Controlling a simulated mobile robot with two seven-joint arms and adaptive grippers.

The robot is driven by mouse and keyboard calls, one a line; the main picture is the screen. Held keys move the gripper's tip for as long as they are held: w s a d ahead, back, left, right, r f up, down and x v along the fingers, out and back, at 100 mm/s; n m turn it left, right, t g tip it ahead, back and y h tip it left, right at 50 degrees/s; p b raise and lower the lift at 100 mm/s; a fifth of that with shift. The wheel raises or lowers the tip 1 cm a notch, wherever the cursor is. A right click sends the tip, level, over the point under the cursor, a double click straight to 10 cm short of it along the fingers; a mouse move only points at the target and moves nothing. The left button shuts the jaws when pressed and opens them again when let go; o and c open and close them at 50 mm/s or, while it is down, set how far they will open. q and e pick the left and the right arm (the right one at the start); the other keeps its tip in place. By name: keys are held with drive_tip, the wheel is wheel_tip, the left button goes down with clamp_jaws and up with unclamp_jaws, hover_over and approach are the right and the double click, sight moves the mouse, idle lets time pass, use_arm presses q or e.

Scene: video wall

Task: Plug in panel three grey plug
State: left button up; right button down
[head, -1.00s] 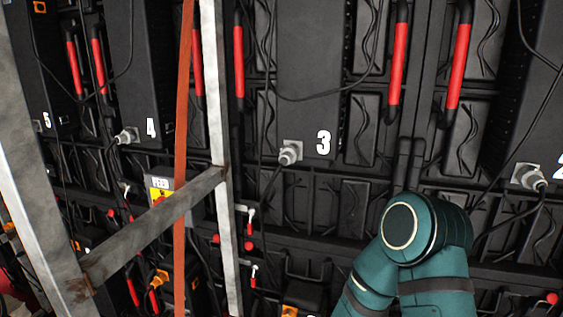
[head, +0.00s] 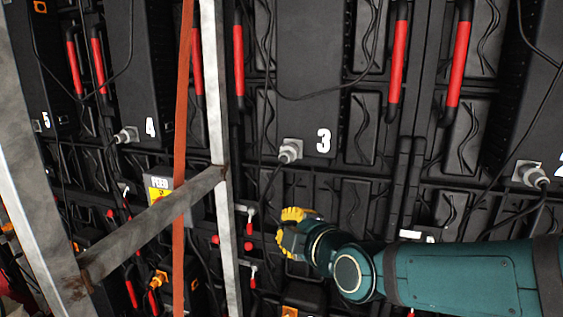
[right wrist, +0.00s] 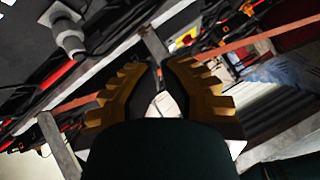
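The panel three grey plug (head: 289,152) sits at the lower left corner of the black panel marked 3 (head: 311,90), with a dark cable hanging down from it. I cannot tell if it is fully seated in its socket. A grey plug at a dark panel also shows at upper left in the right wrist view (right wrist: 70,42). My right gripper (head: 280,227), with yellow fingers, is below the plug and apart from it. In the right wrist view its fingers (right wrist: 157,68) stand apart, with a pale patch visible between them. My left gripper is not in view.
A metal frame with an upright post (head: 219,130) and a slanted crossbar (head: 150,225) stands left of my right gripper. An orange strap (head: 181,130) hangs beside it. Similar grey plugs sit at panel 4 (head: 127,136) and at the right edge (head: 530,174).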

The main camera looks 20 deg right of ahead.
drive_tip(key=s+r+n+t, duration=0.2)
drive_tip(key=s+r+n, duration=0.2)
drive_tip(key=r, duration=0.6)
drive_tip(key=shift+s+d+t, duration=0.25)
drive_tip(key=shift+d+t, duration=0.05)
drive_tip(key=shift+d, duration=0.05)
drive_tip(key=shift+w, duration=0.1)
approach(282, 160)
drive_tip(key=w+a, duration=0.4)
drive_tip(key=a, duration=0.1)
drive_tip(key=shift+w+d+r, duration=0.25)
drive_tip(key=shift+w+d, duration=0.3)
drive_tip(key=shift+w, duration=0.25)
drive_tip(key=shift+w+d+r, duration=0.2)
drive_tip(key=shift+w+d, duration=0.3)
drive_tip(key=shift+w, duration=0.3)
